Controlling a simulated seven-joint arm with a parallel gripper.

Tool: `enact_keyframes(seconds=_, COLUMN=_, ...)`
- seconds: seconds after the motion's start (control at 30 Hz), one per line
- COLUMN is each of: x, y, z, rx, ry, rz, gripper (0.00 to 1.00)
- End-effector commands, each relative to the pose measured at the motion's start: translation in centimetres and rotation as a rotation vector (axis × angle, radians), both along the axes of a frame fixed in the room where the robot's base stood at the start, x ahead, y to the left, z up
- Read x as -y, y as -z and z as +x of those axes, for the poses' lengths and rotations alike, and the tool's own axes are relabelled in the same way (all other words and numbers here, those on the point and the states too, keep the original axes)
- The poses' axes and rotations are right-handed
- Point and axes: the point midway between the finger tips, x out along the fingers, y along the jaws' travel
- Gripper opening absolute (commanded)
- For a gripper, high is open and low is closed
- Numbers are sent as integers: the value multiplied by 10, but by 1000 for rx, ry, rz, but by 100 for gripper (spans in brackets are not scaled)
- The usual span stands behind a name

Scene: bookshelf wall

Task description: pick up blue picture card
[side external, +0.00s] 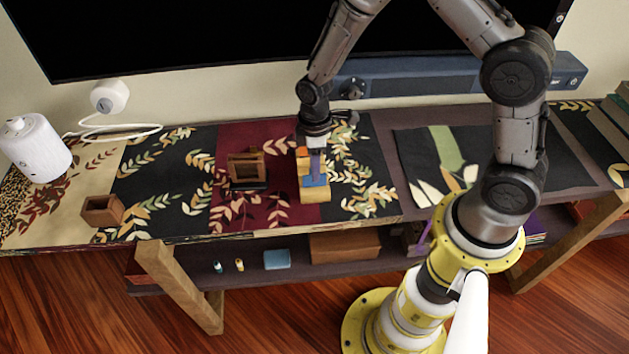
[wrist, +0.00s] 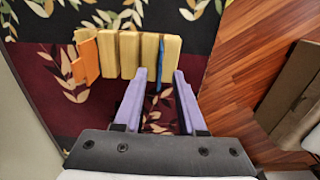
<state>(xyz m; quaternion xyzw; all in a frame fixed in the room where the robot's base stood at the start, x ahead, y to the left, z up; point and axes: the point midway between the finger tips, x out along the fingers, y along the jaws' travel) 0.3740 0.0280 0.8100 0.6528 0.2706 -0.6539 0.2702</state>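The blue picture card (wrist: 159,66) stands edge-on in a slot of the light wooden rack (wrist: 130,54). In the side view the blue card (side external: 315,181) shows low on the rack (side external: 315,195), just below my gripper (side external: 316,165). In the wrist view my gripper (wrist: 160,76) is open, with one purple finger on each side of the blue card. Gaps show between the card and both fingers. The fingertips are close to the rack's blocks; whether they touch is unclear.
An orange card (wrist: 86,62) stands at the other end of the rack. A dark wooden frame-like object (side external: 247,168) stands left of the rack on the patterned runner. A small wooden box (side external: 102,211) and a white cylinder (side external: 36,146) are farther left. The shelf's front edge is close.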

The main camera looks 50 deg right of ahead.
Motion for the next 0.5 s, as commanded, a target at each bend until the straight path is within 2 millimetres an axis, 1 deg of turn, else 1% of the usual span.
enact_keyframes(seconds=0.03, x=0, y=6, z=0, rx=0, ry=0, rz=0, gripper=40)
enact_keyframes(seconds=0.13, x=0, y=12, z=0, rx=0, ry=0, rz=0, gripper=40)
enact_keyframes(seconds=0.37, x=0, y=13, z=1, rx=1, ry=0, rz=0, gripper=40)
enact_keyframes(seconds=0.47, x=0, y=13, z=1, rx=1, ry=0, rz=0, gripper=24)
enact_keyframes(seconds=0.5, x=0, y=13, z=1, rx=1, ry=0, rz=0, gripper=17)
